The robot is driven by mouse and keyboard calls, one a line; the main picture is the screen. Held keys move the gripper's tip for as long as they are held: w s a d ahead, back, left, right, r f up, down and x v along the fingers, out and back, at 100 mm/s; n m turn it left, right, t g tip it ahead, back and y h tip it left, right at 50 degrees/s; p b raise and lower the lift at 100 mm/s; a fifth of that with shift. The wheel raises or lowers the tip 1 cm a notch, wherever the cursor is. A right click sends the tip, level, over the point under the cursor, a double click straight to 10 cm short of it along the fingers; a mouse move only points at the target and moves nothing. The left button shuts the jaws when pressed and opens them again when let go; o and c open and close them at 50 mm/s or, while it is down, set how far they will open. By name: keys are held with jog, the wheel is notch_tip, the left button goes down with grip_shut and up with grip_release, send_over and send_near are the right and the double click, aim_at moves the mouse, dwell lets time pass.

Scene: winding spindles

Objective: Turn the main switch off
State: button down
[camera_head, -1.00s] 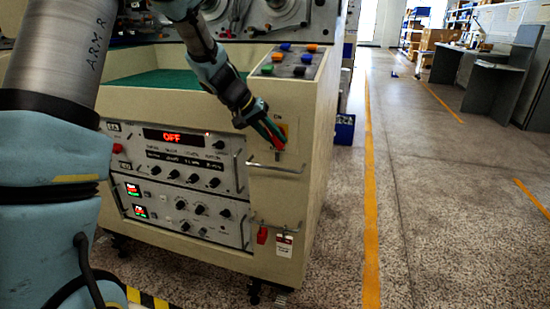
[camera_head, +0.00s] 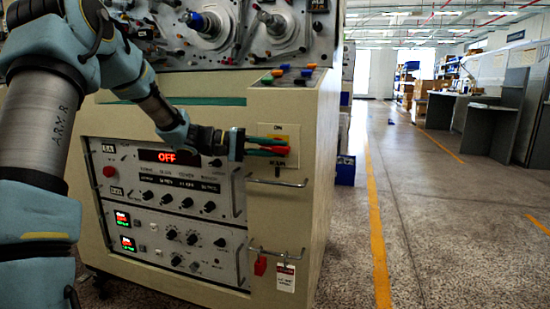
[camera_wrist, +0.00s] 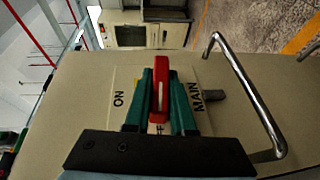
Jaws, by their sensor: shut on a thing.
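The main switch is a red handle (camera_wrist: 160,90) on a pale plate (camera_wrist: 124,84) marked ON and MAIN in the wrist view. In the head view the red handle (camera_head: 281,150) shows at the fingertips, in front of the plate (camera_head: 291,134) on the upper right of the cabinet front. My gripper (camera_wrist: 160,98) has green fingers, one on each side of the red handle, and is shut on it. In the head view my gripper (camera_head: 268,146) reaches in nearly level from the left. The fingers hide part of the switch and its lower label.
A metal handle bar (camera_wrist: 249,94) juts out beside the switch, below it in the head view (camera_head: 277,183). A display (camera_head: 169,157) left of the gripper reads OFF. The aisle at right is clear.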

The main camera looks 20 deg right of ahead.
jog(key=shift+w+h+b, duration=0.25)
jog(key=shift+h+b, duration=0.05)
jog(key=shift+h, duration=0.3)
jog(key=shift+r+n+g, duration=0.1)
jog(key=shift+n+g, duration=0.2)
jog(key=c, duration=1)
grip_release()
jog(key=shift+o, duration=1.2)
jog(key=shift+s, duration=0.1)
jog(key=p+v, duration=0.1)
jog(key=v, duration=0.9)
jog(key=shift+a+f, duration=0.25)
jog(key=shift+a, duration=0.1)
